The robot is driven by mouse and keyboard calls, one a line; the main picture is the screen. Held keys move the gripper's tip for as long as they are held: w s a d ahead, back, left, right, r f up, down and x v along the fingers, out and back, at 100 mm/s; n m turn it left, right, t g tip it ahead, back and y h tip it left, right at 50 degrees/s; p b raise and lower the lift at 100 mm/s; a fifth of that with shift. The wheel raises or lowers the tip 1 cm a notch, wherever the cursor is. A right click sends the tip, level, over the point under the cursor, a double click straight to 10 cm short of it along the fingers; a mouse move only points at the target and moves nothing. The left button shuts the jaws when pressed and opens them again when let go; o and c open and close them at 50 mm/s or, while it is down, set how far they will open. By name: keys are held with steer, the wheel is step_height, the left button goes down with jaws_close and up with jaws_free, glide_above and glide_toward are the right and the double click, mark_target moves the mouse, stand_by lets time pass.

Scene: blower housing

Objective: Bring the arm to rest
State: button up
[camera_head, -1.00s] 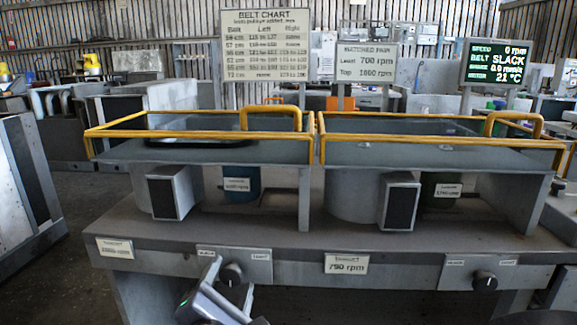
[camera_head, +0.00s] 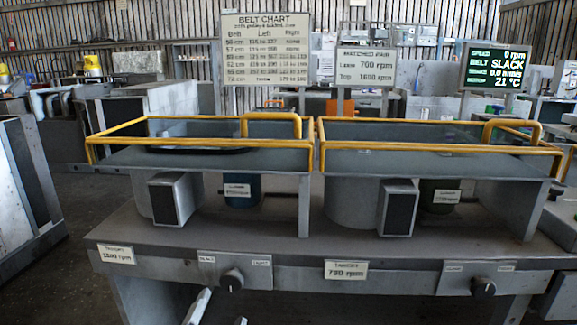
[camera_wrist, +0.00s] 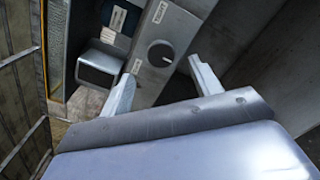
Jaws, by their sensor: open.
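My gripper (camera_wrist: 161,70) is open and empty in the wrist view, with its two pale fingers spread apart. Beyond the fingers, the bench front with a dark round knob (camera_wrist: 160,53) shows tilted. In the head view only the fingertips of my gripper (camera_head: 218,312) show at the bottom edge, below and in front of the left knob (camera_head: 232,280). The rest of the gripper is cut off by the frame. Nothing is held between the fingers.
The grey bench (camera_head: 300,262) carries two blower housings under yellow guard rails (camera_head: 215,143). A right knob (camera_head: 482,288) sits on its front. A belt chart (camera_head: 265,48) and a screen reading SLACK (camera_head: 497,66) stand behind. Floor at left (camera_head: 85,220) is clear.

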mark_target(230, 280)
steer(key=s, duration=0.4)
steer(key=w, duration=0.3)
steer(key=w+b, duration=0.1)
steer(key=w, duration=0.7)
steer(key=shift+d+b, duration=0.3)
steer(key=shift+d, duration=0.05)
steer(key=shift+s+a+r+n+p, duration=0.15)
steer(key=shift+r+n+p, duration=0.2)
steer(key=shift+p, duration=0.55)
steer(key=shift+n+p, duration=0.35)
steer(key=shift+p, duration=0.1)
steer(key=n+p, duration=0.5)
steer(key=p, duration=0.2)
steer(key=shift+n, duration=0.4)
steer(key=shift+s+a+f, duration=0.1)
steer(key=shift+s, duration=0.1)
steer(key=s, duration=0.9)
steer(key=shift+s+a+f+p, duration=0.15)
steer(key=shift+s+a+p, duration=0.2)
steer(key=shift+s+p, duration=0.05)
